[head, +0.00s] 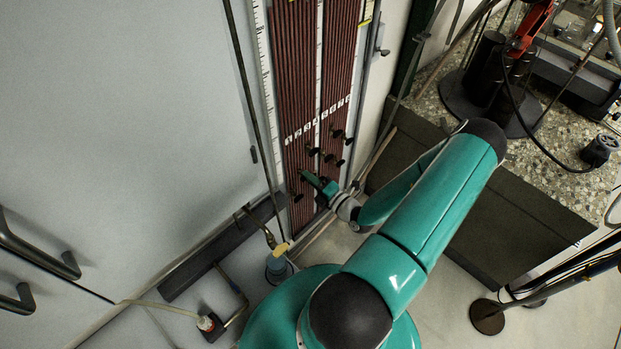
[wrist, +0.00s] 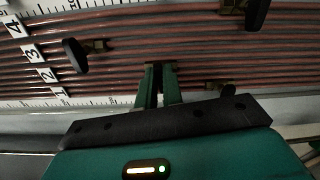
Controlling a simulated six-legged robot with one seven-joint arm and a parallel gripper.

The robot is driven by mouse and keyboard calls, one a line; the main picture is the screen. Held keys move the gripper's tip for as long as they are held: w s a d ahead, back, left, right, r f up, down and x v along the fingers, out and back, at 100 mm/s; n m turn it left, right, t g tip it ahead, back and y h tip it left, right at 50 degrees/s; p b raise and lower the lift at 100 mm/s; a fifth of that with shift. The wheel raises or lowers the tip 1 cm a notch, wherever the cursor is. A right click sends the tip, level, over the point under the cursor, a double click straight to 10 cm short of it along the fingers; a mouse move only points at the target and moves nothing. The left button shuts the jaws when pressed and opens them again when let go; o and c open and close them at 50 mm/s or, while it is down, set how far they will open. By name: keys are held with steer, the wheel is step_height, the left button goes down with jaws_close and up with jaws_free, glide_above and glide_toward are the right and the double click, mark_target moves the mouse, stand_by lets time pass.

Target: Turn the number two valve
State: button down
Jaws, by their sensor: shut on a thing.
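A board of red-brown tubes (head: 295,70) carries a row of white number tags and several black-handled valves. In the wrist view the tag for two (wrist: 47,75) lies between the tags for one and three. My gripper (wrist: 159,70) is shut on a valve roughly in line with tag two, which I take as the number two valve; the fingers hide its handle. In the head view my gripper (head: 309,178) meets the board low down, below the tags. Neighbouring valves are a black handle (wrist: 75,55) to the left and another (wrist: 228,97) to the right.
A further valve handle (wrist: 257,12) is at the wrist view's top right. A stone-topped bench (head: 437,92) with black equipment stands right of the board. A grey panel (head: 130,110) with handles is on the left. A dark channel (head: 215,248) lies at the board's foot.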

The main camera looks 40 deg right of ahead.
steer(key=shift+f+m, duration=0.1)
steer(key=shift+m, duration=1.4)
stand_by(0.7)
steer(key=c, duration=1.5)
jaws_free()
steer(key=shift+c, duration=0.2)
steer(key=s, duration=1.3)
steer(key=shift+s+d, duration=0.2)
steer(key=shift+s, duration=0.2)
